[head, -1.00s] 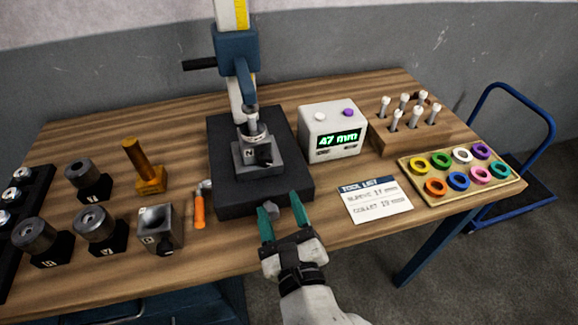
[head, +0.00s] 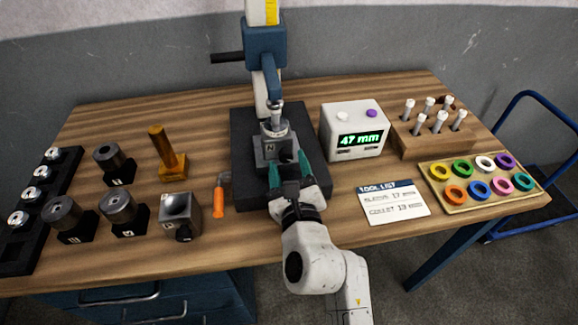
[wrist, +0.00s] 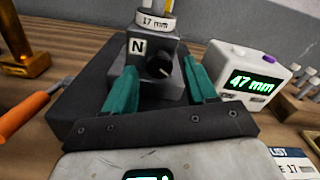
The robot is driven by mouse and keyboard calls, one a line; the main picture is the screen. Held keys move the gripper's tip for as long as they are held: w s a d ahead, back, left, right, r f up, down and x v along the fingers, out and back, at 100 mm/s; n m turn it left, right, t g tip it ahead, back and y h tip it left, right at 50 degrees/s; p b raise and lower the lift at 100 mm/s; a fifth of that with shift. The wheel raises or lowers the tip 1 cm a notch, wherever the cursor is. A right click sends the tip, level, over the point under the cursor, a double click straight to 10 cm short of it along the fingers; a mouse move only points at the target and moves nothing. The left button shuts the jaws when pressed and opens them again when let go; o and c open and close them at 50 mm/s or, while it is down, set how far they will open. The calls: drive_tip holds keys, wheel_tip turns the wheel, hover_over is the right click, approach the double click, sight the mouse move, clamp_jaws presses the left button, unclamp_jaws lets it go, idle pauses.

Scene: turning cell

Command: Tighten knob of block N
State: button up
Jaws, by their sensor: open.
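Block N (head: 268,153) is a grey block with a white N label, standing on the dark base plate (head: 242,130) of the press. In the wrist view, block N (wrist: 140,62) carries a collar marked 17 mm (wrist: 155,22) on top. Its black knob (wrist: 160,66) is on the near face, right of the label. My gripper (head: 288,168) has teal fingers, open and empty. In the wrist view, my gripper (wrist: 160,90) has one finger on each side of the knob, apart from it and nearer to me. The block's lower part is partly hidden in the head view.
A display box (head: 354,130) reading 47 mm stands right of the press. An orange-handled tool (head: 218,198) and a grey block (head: 180,214) lie to the left. A tool list card (head: 394,202) and ring tray (head: 520,204) are at right.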

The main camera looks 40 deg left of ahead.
drive_tip(key=c, duration=1.1)
drive_tip(key=shift+o, duration=0.2)
clamp_jaws()
drive_tip(key=shift+r+m+p, duration=0.1)
drive_tip(key=shift+m+p, duration=0.9)
drive_tip(key=shift+m, duration=0.1)
drive_tip(key=m+p, duration=0.1)
drive_tip(key=m, duration=0.2)
drive_tip(key=shift+m, duration=0.3)
drive_tip(key=m+p, duration=0.1)
drive_tip(key=m, duration=0.4)
drive_tip(key=shift+s+m, duration=0.1)
drive_tip(key=shift+m, duration=0.3)
drive_tip(key=o, duration=1.1)
unclamp_jaws()
drive_tip(key=shift+c, duration=0.2)
